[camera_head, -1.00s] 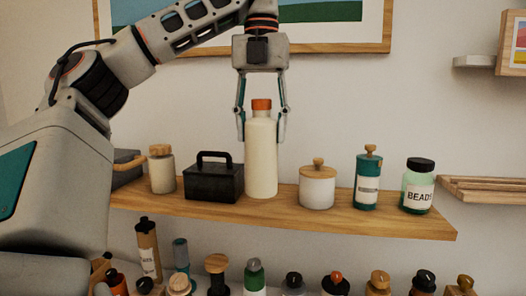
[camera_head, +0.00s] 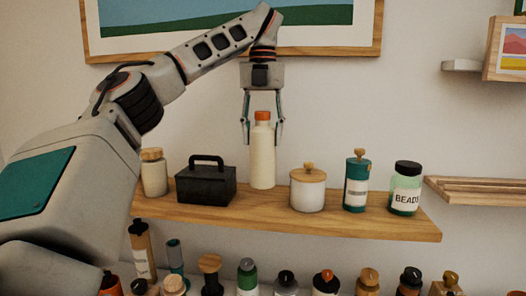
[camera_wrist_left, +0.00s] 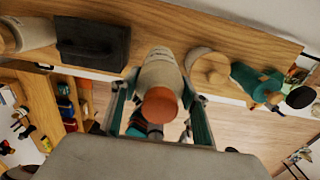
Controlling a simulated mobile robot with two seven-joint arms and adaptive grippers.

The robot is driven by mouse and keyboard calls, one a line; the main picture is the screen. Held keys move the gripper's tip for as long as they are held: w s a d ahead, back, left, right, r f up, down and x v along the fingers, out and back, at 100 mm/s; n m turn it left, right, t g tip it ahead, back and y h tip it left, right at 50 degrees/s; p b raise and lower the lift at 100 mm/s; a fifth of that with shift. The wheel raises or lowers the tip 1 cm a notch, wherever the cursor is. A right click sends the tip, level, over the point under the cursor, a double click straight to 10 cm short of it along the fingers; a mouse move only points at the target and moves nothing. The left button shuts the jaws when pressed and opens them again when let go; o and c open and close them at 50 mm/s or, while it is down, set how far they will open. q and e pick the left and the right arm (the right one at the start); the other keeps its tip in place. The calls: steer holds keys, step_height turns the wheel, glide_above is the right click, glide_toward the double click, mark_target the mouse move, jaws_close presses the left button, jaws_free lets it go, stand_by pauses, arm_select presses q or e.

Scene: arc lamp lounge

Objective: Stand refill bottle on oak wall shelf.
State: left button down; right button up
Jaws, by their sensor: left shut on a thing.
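The refill bottle (camera_head: 262,158) is cream with an orange cap. It is upright between a black toolbox and a white jar. My left gripper (camera_head: 262,132) comes down from above, with its fingers closed on the bottle's upper sides. The left wrist view looks down on the orange cap (camera_wrist_left: 160,104) between the fingers. The oak wall shelf (camera_head: 330,222) runs across the head view. The bottle's base shows over the shelf's rear part; I cannot tell whether it touches the wood. My right gripper is not in view.
On the shelf stand a cream jar (camera_head: 153,174), the black toolbox (camera_head: 205,186), the white lidded jar (camera_head: 308,190), a teal dispenser (camera_head: 357,182) and a beads jar (camera_head: 406,190). Several bottles stand below. A framed picture (camera_head: 230,40) hangs above.

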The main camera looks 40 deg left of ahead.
mark_target(263, 152)
arm_select(q)
steer(key=shift+d+f, duration=0.1)
steer(key=shift+f, duration=1.75)
steer(key=shift+w+f, duration=0.15)
steer(key=shift+f, duration=0.35)
steer(key=c, duration=1.1)
jaws_free()
steer(key=shift+f, duration=0.15)
steer(key=shift+r, duration=6.2)
steer(key=shift+f, duration=0.1)
